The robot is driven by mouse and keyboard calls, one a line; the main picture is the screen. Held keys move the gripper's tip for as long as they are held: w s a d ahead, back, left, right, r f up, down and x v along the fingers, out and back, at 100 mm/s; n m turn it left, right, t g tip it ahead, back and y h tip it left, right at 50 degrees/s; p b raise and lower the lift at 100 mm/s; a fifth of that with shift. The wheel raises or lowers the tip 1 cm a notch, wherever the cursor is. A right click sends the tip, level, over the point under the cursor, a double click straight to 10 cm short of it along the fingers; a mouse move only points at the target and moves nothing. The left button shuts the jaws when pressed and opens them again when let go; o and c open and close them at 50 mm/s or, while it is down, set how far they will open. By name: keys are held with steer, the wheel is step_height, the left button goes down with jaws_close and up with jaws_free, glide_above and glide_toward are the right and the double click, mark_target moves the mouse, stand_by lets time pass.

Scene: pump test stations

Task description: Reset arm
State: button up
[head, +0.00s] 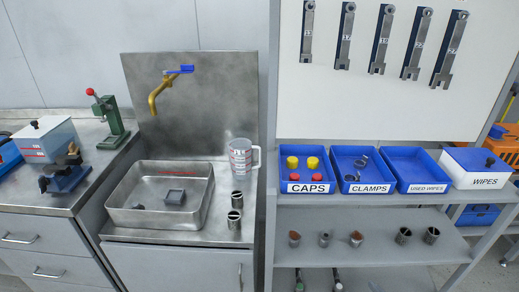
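The task names only my arm, and neither my arm nor my gripper shows in the head view. I cannot see the gripper's position or whether it holds anything.
A steel basin (160,216) with small grey parts stands below a brass tap (160,91). A measuring jug (241,158) and two metal cylinders (235,209) stand beside it. Right are blue bins for caps (308,188), clamps (370,189) and used wipes (426,188), and a wipes box (487,181).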

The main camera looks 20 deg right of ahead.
steer(key=w+a+r+n+g+y+p, duration=0.2)
steer(key=a+r+n+g, duration=0.4)
steer(key=r+n, duration=0.45)
steer(key=w+a+r+n+g+y+p, duration=0.2)
steer(key=a+r+n+g+p, duration=0.15)
steer(key=a+r+n, duration=0.6)
steer(key=s+a+r+n+h+p, duration=0.1)
steer(key=s+a+r+n, duration=0.2)
steer(key=r, duration=0.4)
steer(key=s+a+r+n+h+p, duration=0.1)
steer(key=s+a+r+n+h, duration=0.1)
steer(key=s+r+n, duration=0.3)
steer(key=s+a+r+n+h+p, duration=0.1)
steer(key=s+a+r+n, duration=0.3)
steer(key=r, duration=0.6)
steer(key=shift+s+a+n+t+h+p, duration=0.25)
steer(key=shift+s+n+t+h+p, duration=0.25)
steer(key=shift+n, duration=0.7)
steer(key=shift+s, duration=0.1)
